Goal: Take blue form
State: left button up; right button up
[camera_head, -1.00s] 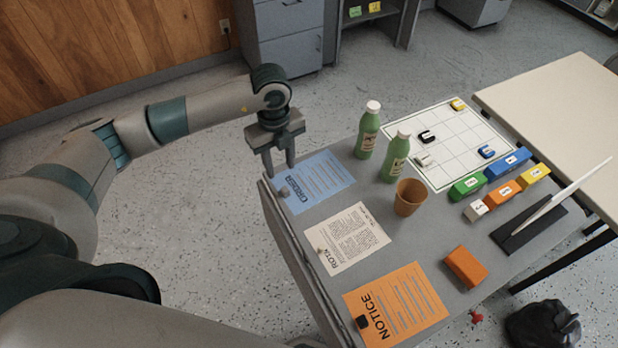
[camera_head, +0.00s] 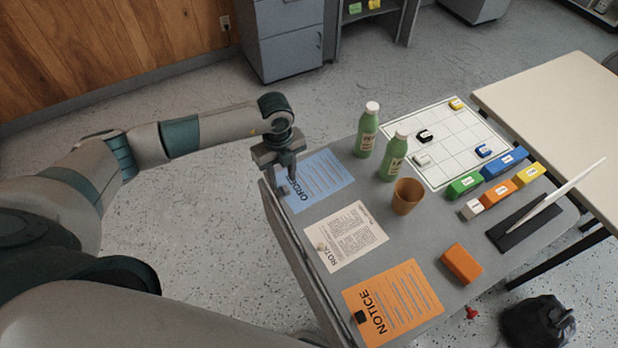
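The blue form (camera_head: 325,178) lies flat at the far left corner of the grey table, its heading along its left edge. A small grey block (camera_head: 283,190) sits on that left edge. My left gripper (camera_head: 282,180) points down over the form's left edge, with its fingers apart and close to the block. The gripper covers part of the edge and heading. I cannot tell whether the fingertips touch the block or the paper. My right gripper is out of view.
A cream rota sheet (camera_head: 350,237) and an orange notice (camera_head: 405,300) lie nearer. Green bottles (camera_head: 367,132) and a brown cup (camera_head: 407,196) stand right of the forms. Coloured blocks, an orange block (camera_head: 461,264) and a grid board (camera_head: 455,130) lie farther right.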

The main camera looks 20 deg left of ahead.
pick_arm(q)
jog(key=shift+w+f+p, duration=0.2)
jog(key=shift+f+p, duration=0.3)
jog(key=shift+f, duration=1.2)
jog(key=shift+c, duration=0.6)
grip_shut()
